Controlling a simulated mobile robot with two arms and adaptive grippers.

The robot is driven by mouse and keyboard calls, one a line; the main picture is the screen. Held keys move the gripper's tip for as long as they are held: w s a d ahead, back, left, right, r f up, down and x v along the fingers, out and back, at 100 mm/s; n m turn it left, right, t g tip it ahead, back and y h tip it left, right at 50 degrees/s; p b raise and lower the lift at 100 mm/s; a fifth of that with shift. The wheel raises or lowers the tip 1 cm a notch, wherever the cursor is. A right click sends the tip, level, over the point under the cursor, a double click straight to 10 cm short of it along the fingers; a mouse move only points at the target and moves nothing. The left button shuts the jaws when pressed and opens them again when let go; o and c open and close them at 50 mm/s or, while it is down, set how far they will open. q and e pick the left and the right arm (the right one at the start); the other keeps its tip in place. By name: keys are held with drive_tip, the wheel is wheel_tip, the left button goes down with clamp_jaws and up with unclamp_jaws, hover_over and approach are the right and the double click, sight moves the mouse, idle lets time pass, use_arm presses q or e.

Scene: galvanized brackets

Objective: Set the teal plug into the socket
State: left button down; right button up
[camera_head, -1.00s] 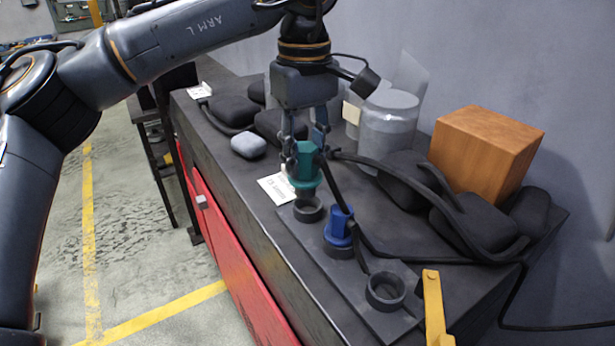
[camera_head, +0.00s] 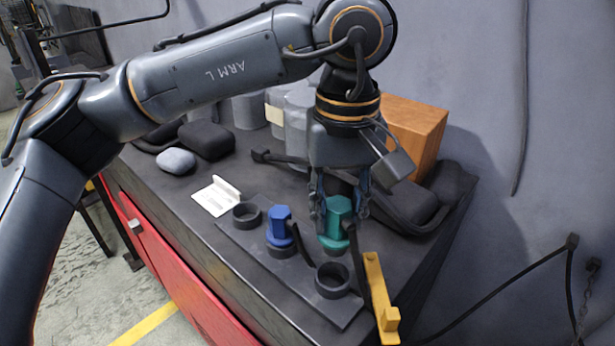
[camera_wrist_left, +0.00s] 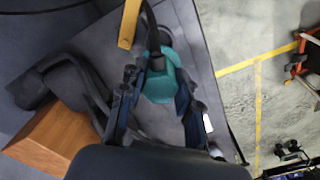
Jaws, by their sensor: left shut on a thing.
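The teal plug (camera_head: 336,228) is upright between the fingers of my left gripper (camera_head: 338,217), which is shut on it. It also shows in the left wrist view (camera_wrist_left: 161,82), between the two fingers (camera_wrist_left: 158,98). In the head view the plug appears just behind an empty dark ring socket (camera_head: 333,281) at the right end of the base plate (camera_head: 305,296). I cannot tell its exact height. Another empty ring socket (camera_head: 246,215) is at the plate's left end. A blue plug (camera_head: 281,226) stands in the middle socket (camera_head: 282,251). My right gripper is not in view.
A yellow bracket (camera_head: 379,300) stands right of the plate, near the right socket. Behind are a wooden block (camera_head: 414,133), black padded pieces (camera_head: 207,139) and grey cylinders (camera_head: 297,118). A white card (camera_head: 213,200) lies left of the plate.

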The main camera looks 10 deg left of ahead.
sight(335, 253)
use_arm(q)
drive_tip(key=shift+s+d+f, duration=0.1)
drive_tip(key=shift+f, duration=0.05)
drive_tip(key=shift+w+f+b, duration=0.2)
drive_tip(key=shift+f+b, duration=0.6)
drive_tip(key=shift+f, duration=0.25)
drive_tip(key=shift+f+b, duration=0.6)
drive_tip(key=shift+f, duration=0.45)
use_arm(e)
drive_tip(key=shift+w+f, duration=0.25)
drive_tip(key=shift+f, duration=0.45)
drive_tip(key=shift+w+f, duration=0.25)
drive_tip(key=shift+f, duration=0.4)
use_arm(q)
drive_tip(key=shift+s+b, duration=0.1)
drive_tip(key=shift+b, duration=0.2)
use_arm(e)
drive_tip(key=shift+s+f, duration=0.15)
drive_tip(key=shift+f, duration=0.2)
use_arm(q)
drive_tip(key=shift+f, duration=0.15)
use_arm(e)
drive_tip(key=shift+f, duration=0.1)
